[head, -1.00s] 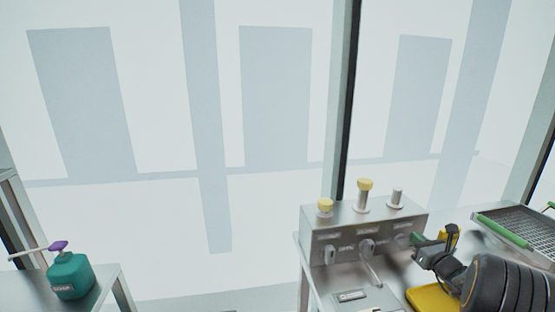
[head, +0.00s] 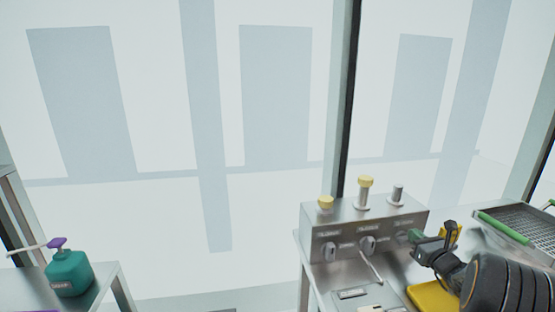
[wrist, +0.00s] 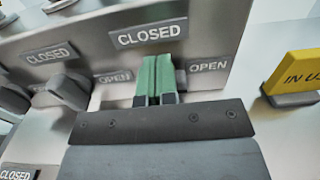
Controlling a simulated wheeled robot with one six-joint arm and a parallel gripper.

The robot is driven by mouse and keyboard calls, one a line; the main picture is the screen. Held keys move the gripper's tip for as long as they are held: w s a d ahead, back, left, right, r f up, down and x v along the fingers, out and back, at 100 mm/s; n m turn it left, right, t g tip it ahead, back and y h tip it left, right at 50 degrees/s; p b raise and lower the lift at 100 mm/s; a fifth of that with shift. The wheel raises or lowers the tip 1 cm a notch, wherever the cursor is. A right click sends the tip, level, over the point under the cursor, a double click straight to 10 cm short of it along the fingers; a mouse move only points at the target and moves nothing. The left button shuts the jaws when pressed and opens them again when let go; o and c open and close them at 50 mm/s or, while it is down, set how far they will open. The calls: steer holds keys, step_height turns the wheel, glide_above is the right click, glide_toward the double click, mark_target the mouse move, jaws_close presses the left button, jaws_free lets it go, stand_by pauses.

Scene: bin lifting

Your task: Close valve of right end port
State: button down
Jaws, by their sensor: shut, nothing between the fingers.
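The metal port box (head: 315,225) stands on the bench at the right in the head view. Its right end port (head: 397,195) is a bare metal post without a cap. My gripper (head: 414,237) is at the right end of the front panel. In the wrist view my gripper's green fingers (wrist: 157,78) are together, below a CLOSED label (wrist: 148,34) and left of an OPEN label (wrist: 208,66). The right end valve is hidden behind the fingers, so its position and any contact cannot be told. The middle valve knob (wrist: 68,90) shows to the left.
Yellow caps sit on the left port (head: 325,202) and middle port (head: 365,184). A yellow IN USE sign (wrist: 295,72) stands close right of my fingers. A yellow tray (head: 430,296) and a wire basket (head: 505,222) are on the bench. A teal bottle (head: 68,273) stands far left.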

steer(key=shift+s+a+f+b, duration=0.1)
steer(key=shift+a+b, duration=0.5)
steer(key=shift+b, duration=0.15)
steer(key=shift+s+a+f+b, duration=0.1)
steer(key=shift+a+b, duration=0.5)
steer(key=shift+b, duration=0.15)
steer(key=shift+a+r, duration=0.1)
steer(key=shift+r, duration=0.25)
steer(key=shift+s, duration=0.15)
steer(key=shift+s+d+r+b, duration=0.1)
steer(key=shift+s+d+b, duration=0.15)
steer(key=shift+s, duration=1.2)
steer(key=shift+s+d+b, duration=0.15)
steer(key=shift+s+d, duration=0.1)
steer(key=shift+s, duration=1.15)
